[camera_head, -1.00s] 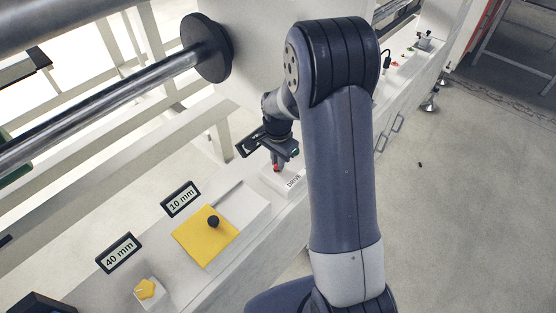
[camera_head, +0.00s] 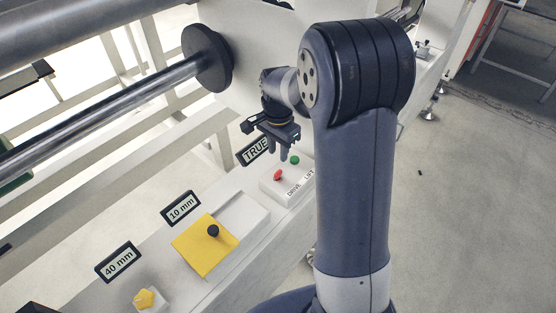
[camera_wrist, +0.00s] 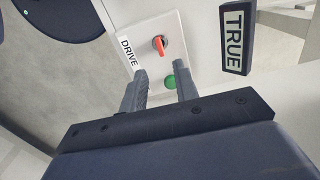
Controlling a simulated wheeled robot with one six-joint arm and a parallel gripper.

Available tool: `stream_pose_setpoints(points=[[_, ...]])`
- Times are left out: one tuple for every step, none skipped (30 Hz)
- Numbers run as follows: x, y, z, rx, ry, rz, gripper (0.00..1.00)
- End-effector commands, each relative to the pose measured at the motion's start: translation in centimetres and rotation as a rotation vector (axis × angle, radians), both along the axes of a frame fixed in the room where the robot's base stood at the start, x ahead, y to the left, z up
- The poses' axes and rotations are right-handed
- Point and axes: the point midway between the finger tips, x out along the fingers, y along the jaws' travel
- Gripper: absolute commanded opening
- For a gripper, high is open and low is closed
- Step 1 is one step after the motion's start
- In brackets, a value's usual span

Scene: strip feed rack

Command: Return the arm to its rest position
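My gripper (camera_head: 277,156) hangs in the air above the white control box labelled DRIVE (camera_head: 283,192). Its two fingers are apart with nothing between them, as the wrist view also shows (camera_wrist: 162,76). The box carries a red switch (camera_head: 278,175) and a green button (camera_head: 294,160). In the wrist view the red switch (camera_wrist: 159,44) lies just beyond the fingertips and the green button (camera_wrist: 171,82) shows between the fingers. My arm is bent, its elbow high at the right of the head view.
A display reading TRUE (camera_head: 255,151) stands beside the box. A yellow sliding plate with a black knob (camera_head: 213,231), displays reading 10 mm (camera_head: 181,208) and 40 mm (camera_head: 119,262), and a yellow knob (camera_head: 144,298) are nearer. A roller with a dark flange (camera_head: 207,58) is at left. Open floor lies right.

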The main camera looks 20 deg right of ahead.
Motion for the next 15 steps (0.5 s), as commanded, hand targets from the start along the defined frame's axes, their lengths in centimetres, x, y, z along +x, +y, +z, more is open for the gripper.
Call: stream_pose_setpoints(points=[[0.1, 0.0, 0.8, 0.0, -0.004, 0.0, 0.29], [0.1, 0.0, 1.1, 0.0, -0.004, 0.0, 0.29], [0.1, 0.0, 1.4, 0.0, -0.002, 0.0, 0.29], [0.1, 0.0, 1.6, 0.0, -0.002, 0.0, 0.29], [0.0, 0.0, 1.7, 0.0, -0.002, 0.0, 0.29], [0.0, 0.0, 1.9, 0.0, -0.001, 0.0, 0.29], [0.0, 0.0, 1.9, 0.0, 0.0, 0.0, 0.29], [0.0, 0.0, 2.0, 0.0, 0.0, 0.0, 0.29], [0.0, 0.0, 2.0, 0.0, 0.0, 0.0, 0.29], [0.0, 0.0, 2.0, 0.0, 0.0, 0.0, 0.29], [0.0, 0.0, 2.0, 0.0, 0.0, 0.0, 0.29], [0.0, 0.0, 2.0, 0.0, 0.0, 0.0, 0.29], [0.0, 0.0, 2.0, 0.0, 0.0, 0.0, 0.29], [0.0, 0.0, 2.0, 0.0, 0.0, 0.0, 0.29], [0.0, 0.0, 1.9, 0.0, 0.0, 0.0, 0.29]])
